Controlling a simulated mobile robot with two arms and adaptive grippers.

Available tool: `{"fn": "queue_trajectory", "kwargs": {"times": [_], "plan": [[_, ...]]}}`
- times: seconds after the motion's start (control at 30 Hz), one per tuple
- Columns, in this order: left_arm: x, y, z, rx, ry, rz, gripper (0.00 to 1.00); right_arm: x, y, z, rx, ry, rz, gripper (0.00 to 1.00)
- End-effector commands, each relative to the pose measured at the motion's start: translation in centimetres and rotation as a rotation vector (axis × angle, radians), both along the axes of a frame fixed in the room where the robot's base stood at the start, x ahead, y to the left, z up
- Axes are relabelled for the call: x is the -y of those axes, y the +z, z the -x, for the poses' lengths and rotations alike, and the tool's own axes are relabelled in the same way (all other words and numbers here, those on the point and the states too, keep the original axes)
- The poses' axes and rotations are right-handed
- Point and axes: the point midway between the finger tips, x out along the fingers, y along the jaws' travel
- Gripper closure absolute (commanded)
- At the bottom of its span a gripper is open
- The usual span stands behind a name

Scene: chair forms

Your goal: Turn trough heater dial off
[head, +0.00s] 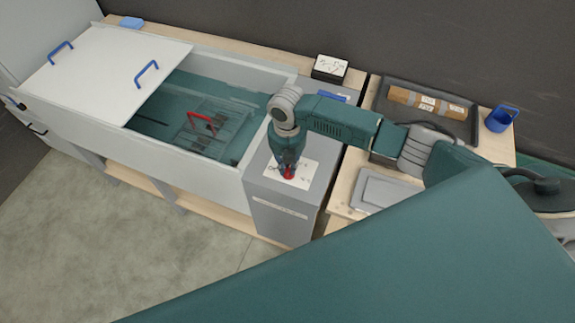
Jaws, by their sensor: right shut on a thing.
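The trough heater is the grey box (283,221) at the right end of the long water trough (205,179). A white label plate (309,172) with dark marks lies on its top. The red dial (289,175) sits on this plate, mostly covered by my gripper. My right gripper (288,170) points down over the plate and is shut on the red dial. The dial's pointer and its setting cannot be made out. My left gripper is not in view.
A white lid (105,60) with blue handles covers the trough's left part. A rack with a red handle (203,124) sits in the water. A white-faced box (330,68) stands behind the heater. A dark tray (460,125), a blue mug (501,118) and a grey flat box (380,190) are right.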

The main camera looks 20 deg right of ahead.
Motion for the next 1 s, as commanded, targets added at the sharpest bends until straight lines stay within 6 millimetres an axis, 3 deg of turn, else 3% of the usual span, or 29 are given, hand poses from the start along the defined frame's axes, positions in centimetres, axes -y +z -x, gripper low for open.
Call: {"fn": "queue_trajectory", "kwargs": {"times": [1.0], "plan": [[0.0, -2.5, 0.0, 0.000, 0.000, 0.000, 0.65, -0.1, 0.1, 0.2, 0.006, 0.964, 0.001, 1.00]]}}
